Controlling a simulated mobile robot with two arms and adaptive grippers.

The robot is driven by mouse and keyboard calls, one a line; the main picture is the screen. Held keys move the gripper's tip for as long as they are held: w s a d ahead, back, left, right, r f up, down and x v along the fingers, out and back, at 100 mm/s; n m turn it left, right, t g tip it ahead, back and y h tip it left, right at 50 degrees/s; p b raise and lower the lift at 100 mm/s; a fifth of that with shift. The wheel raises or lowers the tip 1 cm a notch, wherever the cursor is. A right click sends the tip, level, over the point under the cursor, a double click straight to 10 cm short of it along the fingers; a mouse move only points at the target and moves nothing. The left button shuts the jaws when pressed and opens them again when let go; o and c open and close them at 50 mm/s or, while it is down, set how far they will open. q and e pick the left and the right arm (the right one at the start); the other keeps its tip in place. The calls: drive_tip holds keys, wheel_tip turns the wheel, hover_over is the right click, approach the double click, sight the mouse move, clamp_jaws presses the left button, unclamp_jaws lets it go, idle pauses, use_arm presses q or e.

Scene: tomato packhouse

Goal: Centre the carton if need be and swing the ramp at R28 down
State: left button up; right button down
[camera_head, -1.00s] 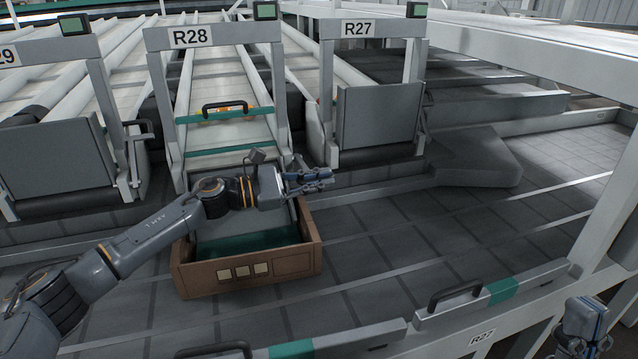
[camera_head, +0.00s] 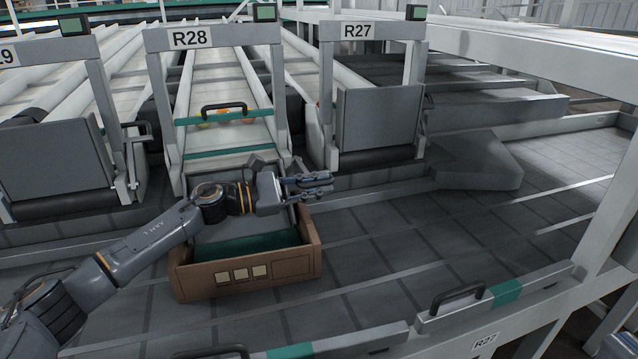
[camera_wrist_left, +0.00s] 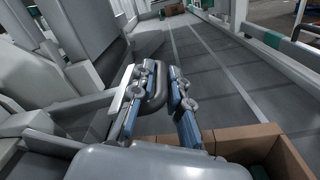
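At R28 (camera_head: 193,38) the grey ramp (camera_head: 212,229) is tilted down, its lower end reaching into the brown carton (camera_head: 200,279). The carton sits on the dark conveyor below the R28 frame and extends a little past its right post. My left gripper (camera_head: 328,183) is at the ramp's right side, above the carton's back right corner, with the forearm crossing in front of the ramp. In the left wrist view a dark loop handle (camera_wrist_left: 158,88) fills the narrow gap between my left fingers.
A green gate bar with a black handle (camera_head: 224,107) crosses the R28 lane, with orange-red fruit behind it. The R27 ramp (camera_head: 378,117) and the left neighbour's ramp (camera_head: 55,157) stand upright. The conveyor (camera_head: 400,230) right of the carton is clear. A rail with handles runs along the front.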

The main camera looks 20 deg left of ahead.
use_arm(q)
drive_tip(key=shift+o, duration=1)
drive_tip(key=shift+a+f, duration=0.1)
drive_tip(key=shift+f, duration=0.05)
drive_tip(key=shift+r, duration=0.2)
drive_tip(key=v, duration=1.2)
